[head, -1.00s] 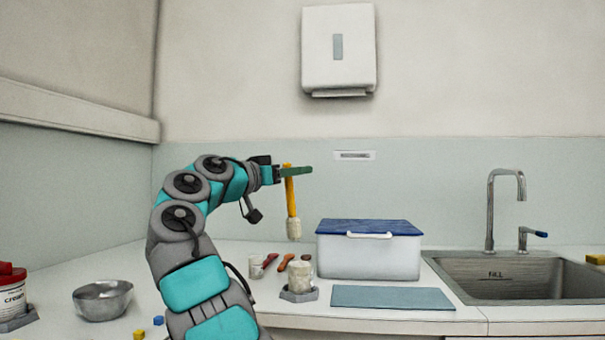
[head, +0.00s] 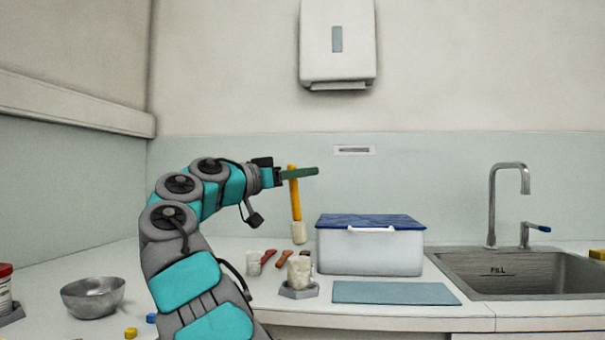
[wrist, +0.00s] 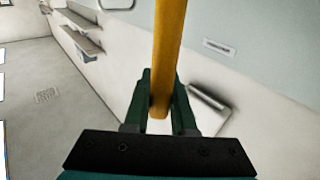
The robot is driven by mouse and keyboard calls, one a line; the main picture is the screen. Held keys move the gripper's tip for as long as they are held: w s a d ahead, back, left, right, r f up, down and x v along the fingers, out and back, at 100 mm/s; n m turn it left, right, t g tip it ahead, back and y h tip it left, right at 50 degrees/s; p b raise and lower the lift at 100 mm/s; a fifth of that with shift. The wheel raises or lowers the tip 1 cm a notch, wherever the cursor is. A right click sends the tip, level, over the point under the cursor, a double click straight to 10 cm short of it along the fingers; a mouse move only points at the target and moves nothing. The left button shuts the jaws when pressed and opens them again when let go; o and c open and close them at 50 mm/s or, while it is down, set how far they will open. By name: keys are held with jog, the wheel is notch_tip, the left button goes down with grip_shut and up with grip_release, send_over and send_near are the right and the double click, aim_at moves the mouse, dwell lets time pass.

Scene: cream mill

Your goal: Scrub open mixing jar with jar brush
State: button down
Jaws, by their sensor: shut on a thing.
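A jar brush (head: 295,205) with a yellow handle and a pale head hangs upright, head down, from my gripper (head: 297,174). My gripper is shut on the yellow handle, which also shows between the green fingers in the wrist view (wrist: 168,55). An open jar (head: 299,270), whitish and smeared, stands on a grey hexagonal base (head: 299,291), below the brush head. A second small pale jar (head: 254,262) stands to its left. The inside of the jars cannot be made out.
A white box with a blue lid (head: 370,250) stands right of the jars, behind a blue-grey mat (head: 395,293). A sink (head: 500,272) with a tap is at the right. A metal bowl (head: 93,297) and small blocks lie left. Reddish-brown utensils (head: 284,258) lie behind the jars.

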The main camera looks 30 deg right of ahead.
aim_at(293, 216)
jog(key=shift+f+b, duration=4.25)
jog(key=shift+f, duration=0.35)
jog(key=shift+r, duration=0.1)
